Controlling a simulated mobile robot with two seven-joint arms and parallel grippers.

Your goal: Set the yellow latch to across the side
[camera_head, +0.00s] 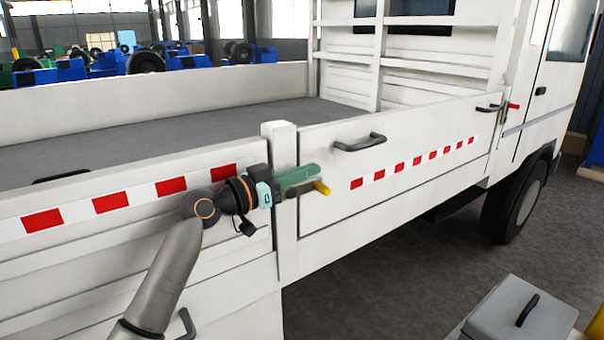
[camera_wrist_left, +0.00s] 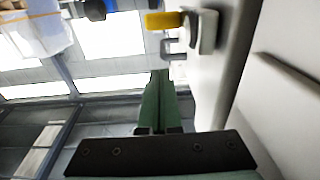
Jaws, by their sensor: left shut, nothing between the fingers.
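The yellow latch (camera_head: 321,188) sits on the white truck's side, just right of the post between two side panels. Its yellow end points out from the side toward the lower right. In the left wrist view the yellow latch (camera_wrist_left: 164,20) is at the top, with a grey metal loop and a pale mount beside it. My left gripper (camera_head: 312,171) has its green fingers shut with nothing between them, close beside the latch. In the left wrist view the shut fingers (camera_wrist_left: 160,76) lie below the latch, with a visible gap. My right gripper is not in view.
The white post (camera_head: 284,205) stands behind my left wrist. A dark handle (camera_head: 360,143) is on the right side panel (camera_head: 400,195), above its red-and-white strip. A grey lidded box (camera_head: 521,315) stands at the lower right. Open floor lies beside the truck.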

